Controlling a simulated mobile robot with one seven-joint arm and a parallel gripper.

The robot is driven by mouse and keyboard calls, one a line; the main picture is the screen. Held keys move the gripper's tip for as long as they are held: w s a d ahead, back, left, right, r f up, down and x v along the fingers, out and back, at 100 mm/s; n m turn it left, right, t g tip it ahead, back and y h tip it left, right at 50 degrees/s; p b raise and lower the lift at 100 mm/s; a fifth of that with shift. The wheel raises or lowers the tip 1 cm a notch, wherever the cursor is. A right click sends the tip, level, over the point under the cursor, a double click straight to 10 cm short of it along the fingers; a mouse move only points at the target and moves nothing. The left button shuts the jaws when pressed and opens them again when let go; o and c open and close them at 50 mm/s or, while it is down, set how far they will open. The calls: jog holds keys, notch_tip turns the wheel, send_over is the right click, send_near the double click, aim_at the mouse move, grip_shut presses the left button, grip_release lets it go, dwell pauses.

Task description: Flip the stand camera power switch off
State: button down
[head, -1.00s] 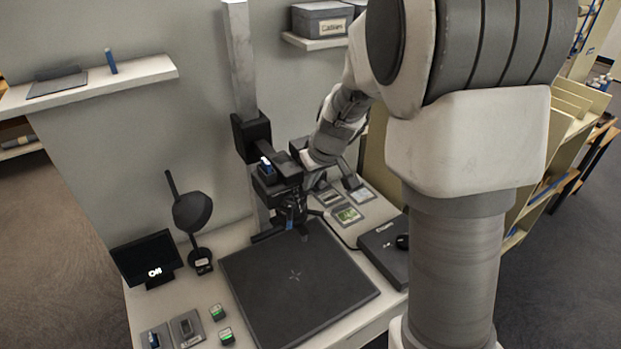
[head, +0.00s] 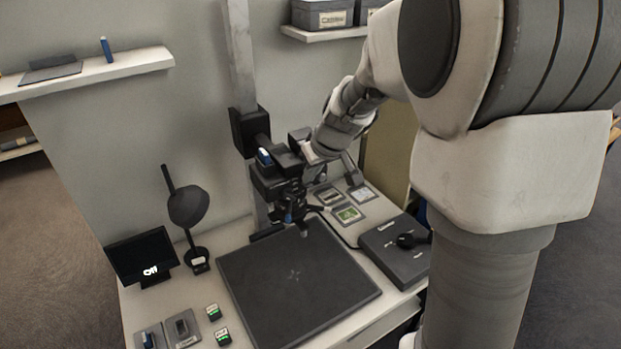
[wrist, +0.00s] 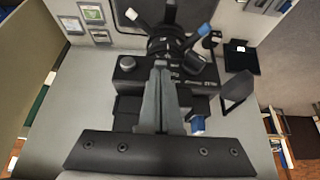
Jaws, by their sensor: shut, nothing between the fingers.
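The stand camera (head: 270,183) is a black body on a grey upright column over a dark base board. In the wrist view its body (wrist: 205,77) carries a round grey knob (wrist: 127,62), small white labels and levers, one with a blue tip (wrist: 206,28). My gripper (wrist: 161,66) is shut and empty, its fingertips over the middle of the camera body. I cannot tell whether they touch it. The power switch cannot be made out clearly, and the fingers cover part of the housing. In the head view my wrist and the camera hide the fingertips.
A small screen (head: 143,257) with bright lettering and a black lamp (head: 189,207) stand left of the dark board (head: 297,285). A dark grey box (head: 397,252) is at right. Small cards lie behind the board. A shelf (head: 90,72) juts from the wall.

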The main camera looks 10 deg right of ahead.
jog(key=shift+s+d+f+t+b, duration=0.15)
jog(key=shift+f+t+b, duration=0.25)
jog(key=shift+b, duration=2.05)
jog(key=b, duration=0.2)
jog(key=t+b, duration=0.1)
jog(key=b, duration=0.2)
jog(key=shift+s+f+y, duration=0.2)
jog(key=shift+f+y, duration=0.1)
jog(key=shift+f, duration=0.1)
jog(key=t+b, duration=0.1)
jog(key=b, duration=0.4)
jog(key=shift+s+f, duration=0.15)
jog(key=shift+s, duration=0.05)
jog(key=b, duration=0.3)
jog(key=shift+s+d+f+b, duration=0.1)
jog(key=shift+s+f+b, duration=0.1)
jog(key=shift+b, duration=0.1)
jog(key=shift+r, duration=0.25)
jog(key=shift+r+p, duration=0.55)
jog(key=shift+r, duration=0.25)
jog(key=shift+s, duration=0.1)
